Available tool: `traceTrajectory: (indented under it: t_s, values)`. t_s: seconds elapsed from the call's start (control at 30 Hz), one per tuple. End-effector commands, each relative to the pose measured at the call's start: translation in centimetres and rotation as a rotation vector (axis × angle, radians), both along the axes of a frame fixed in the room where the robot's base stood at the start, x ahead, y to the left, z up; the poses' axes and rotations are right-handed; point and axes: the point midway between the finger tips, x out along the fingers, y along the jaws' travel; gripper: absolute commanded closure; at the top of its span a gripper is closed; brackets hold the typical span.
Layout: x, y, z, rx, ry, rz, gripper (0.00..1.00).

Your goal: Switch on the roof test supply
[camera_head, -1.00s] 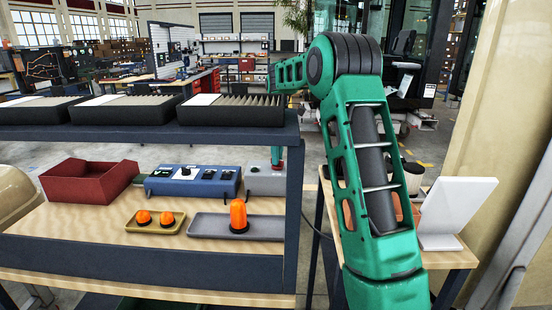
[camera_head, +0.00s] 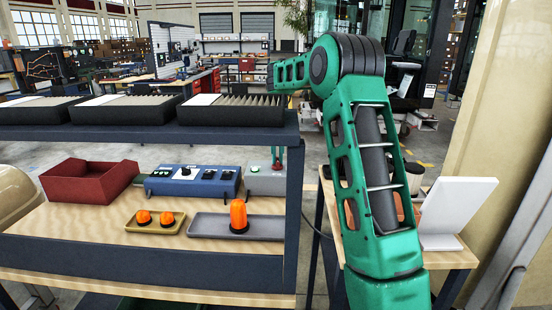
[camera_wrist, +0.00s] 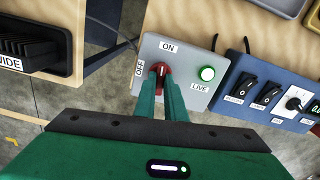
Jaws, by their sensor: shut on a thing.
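The roof test supply is a grey box (camera_wrist: 180,70) with a red rotary knob (camera_wrist: 160,69), labels ON, OFF and LIVE, and a green lamp (camera_wrist: 207,74) that looks lit. The knob's white mark points towards ON in the wrist view. My gripper (camera_wrist: 160,75) is shut on the knob, one finger on each side, hiding part of it. In the head view the grey box (camera_head: 258,184) stands at the right end of the trolley's lower shelf, with my gripper (camera_head: 277,162) above it, partly behind the upper shelf.
A blue switch panel (camera_head: 194,181) stands directly left of the grey box. In front are a grey tray (camera_head: 205,229) with an orange beacon (camera_head: 238,216) and a yellow tray (camera_head: 138,225) with two orange lamps. A red bin (camera_head: 90,180) is at the left. The upper shelf (camera_head: 150,132) overhangs.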

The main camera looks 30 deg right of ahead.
Motion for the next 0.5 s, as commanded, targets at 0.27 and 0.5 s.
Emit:
traceTrajectory:
  t_s: [0.27, 0.5]
  values:
    - [0.07, 0.01, 0.13, -0.001, -0.003, -0.117, 1.0]
    - [0.08, 0.01, 0.14, -0.001, -0.003, -0.153, 1.0]
